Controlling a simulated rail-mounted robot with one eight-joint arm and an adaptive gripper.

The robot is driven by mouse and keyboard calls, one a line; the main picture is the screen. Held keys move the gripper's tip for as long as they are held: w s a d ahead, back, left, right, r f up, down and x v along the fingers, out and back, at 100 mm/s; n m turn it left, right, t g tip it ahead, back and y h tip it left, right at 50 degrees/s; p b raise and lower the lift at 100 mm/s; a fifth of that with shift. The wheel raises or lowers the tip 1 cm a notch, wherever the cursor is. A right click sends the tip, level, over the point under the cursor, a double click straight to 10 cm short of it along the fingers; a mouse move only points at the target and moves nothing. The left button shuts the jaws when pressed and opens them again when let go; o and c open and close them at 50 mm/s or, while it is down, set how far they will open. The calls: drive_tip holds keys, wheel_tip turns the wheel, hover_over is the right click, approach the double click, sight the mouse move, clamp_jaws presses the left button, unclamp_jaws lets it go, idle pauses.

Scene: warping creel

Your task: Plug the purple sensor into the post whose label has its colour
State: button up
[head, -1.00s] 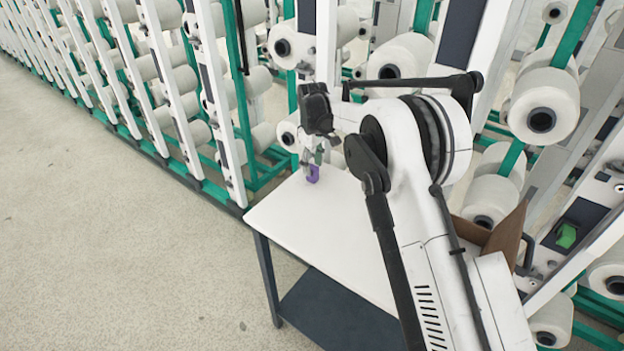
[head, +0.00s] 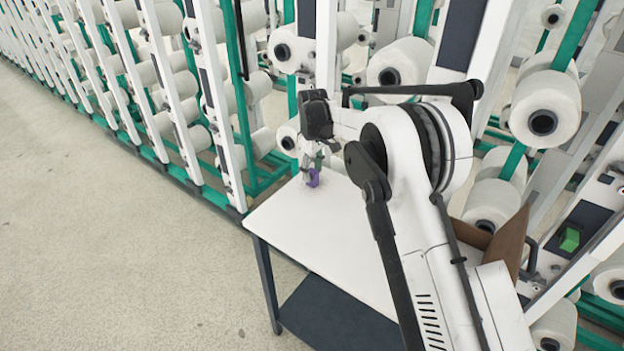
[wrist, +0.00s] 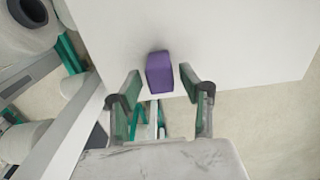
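The purple sensor (head: 313,178) is a small block on the white table top, near its far left edge. It also shows in the wrist view (wrist: 160,72), just beyond and between my fingertips. My gripper (wrist: 161,84) is open, with a finger on each side of the sensor and a gap on both sides. In the head view my gripper (head: 313,164) is directly over the sensor, pointing down. Several white creel posts (head: 212,95) with dark panels stand behind the table. No label of the sensor's colour can be made out.
The table (head: 290,225) is otherwise largely bare where visible. A brown open box (head: 508,243) is at its right end, partly behind my arm. A green block (head: 569,238) sits on a post at the right. Bobbins (head: 543,108) crowd the frames; floor is clear at left.

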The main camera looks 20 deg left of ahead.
drive_tip(key=c, duration=0.9)
drive_tip(key=shift+r, duration=1.5)
drive_tip(key=shift+r, duration=0.1)
drive_tip(key=shift+r+p, duration=0.7)
drive_tip(key=shift+r, duration=1.25)
drive_tip(key=shift+a, duration=0.1)
